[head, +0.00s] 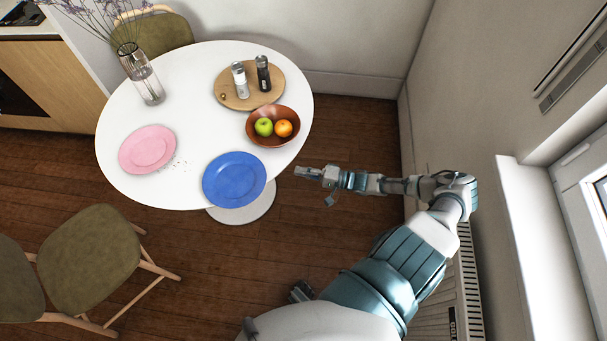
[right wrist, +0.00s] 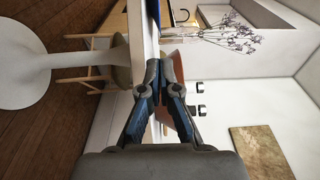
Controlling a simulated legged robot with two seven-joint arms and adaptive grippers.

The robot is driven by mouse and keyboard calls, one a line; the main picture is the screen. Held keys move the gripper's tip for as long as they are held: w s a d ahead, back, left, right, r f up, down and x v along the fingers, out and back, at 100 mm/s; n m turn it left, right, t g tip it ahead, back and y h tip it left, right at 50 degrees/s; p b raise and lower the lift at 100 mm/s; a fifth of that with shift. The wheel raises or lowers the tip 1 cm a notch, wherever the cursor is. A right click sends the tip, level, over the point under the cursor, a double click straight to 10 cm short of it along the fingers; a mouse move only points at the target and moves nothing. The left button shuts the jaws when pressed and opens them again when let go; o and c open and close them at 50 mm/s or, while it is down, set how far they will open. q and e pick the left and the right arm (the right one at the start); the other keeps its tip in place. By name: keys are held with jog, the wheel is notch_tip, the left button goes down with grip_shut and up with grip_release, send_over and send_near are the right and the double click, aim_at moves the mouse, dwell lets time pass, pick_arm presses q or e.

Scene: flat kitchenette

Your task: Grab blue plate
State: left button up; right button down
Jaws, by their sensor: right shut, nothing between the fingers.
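The blue plate (head: 235,180) lies flat at the near right edge of the round white table (head: 205,75). In the right wrist view a thin blue strip at the top (right wrist: 153,12) looks like its edge. My right gripper (head: 298,171) is just right of the table, apart from the plate, pointing left toward it. In the right wrist view its fingertips (right wrist: 161,70) are together with nothing between them. My left gripper does not show.
A pink plate (head: 147,149), a brown fruit bowl (head: 289,112), a wooden board (head: 233,99) with two shakers, and a flower vase (head: 147,84) stand on the table. Chairs (head: 90,258) are at lower left. A radiator (head: 468,280) is at right.

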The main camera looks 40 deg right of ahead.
aim_at(258, 185)
jog(key=w+a, duration=0.1)
jog(key=a, duration=0.1)
jog(key=w+a, duration=0.2)
jog(key=a, duration=0.1)
jog(key=w+a, duration=0.2)
jog(key=a, duration=0.1)
jog(key=shift+w+a+r, duration=0.15)
jog(key=shift+w+r, duration=0.05)
jog(key=shift+r, duration=0.1)
jog(key=shift+a, duration=0.1)
jog(key=shift+d+f, duration=0.3)
jog(key=shift+d, duration=0.2)
jog(key=shift+w+a+r, duration=0.1)
jog(key=shift+a, duration=0.15)
jog(key=a, duration=0.2)
jog(key=a+p, duration=0.1)
jog(key=a, duration=0.1)
jog(key=w+a, duration=0.1)
jog(key=a, duration=0.1)
jog(key=shift+a+r, duration=0.15)
jog(key=shift+a, duration=0.25)
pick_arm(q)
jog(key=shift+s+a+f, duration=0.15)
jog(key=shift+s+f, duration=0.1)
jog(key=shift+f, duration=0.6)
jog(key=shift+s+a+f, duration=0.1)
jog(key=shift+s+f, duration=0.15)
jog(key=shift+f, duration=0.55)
pick_arm(e)
jog(key=shift+d, duration=0.4)
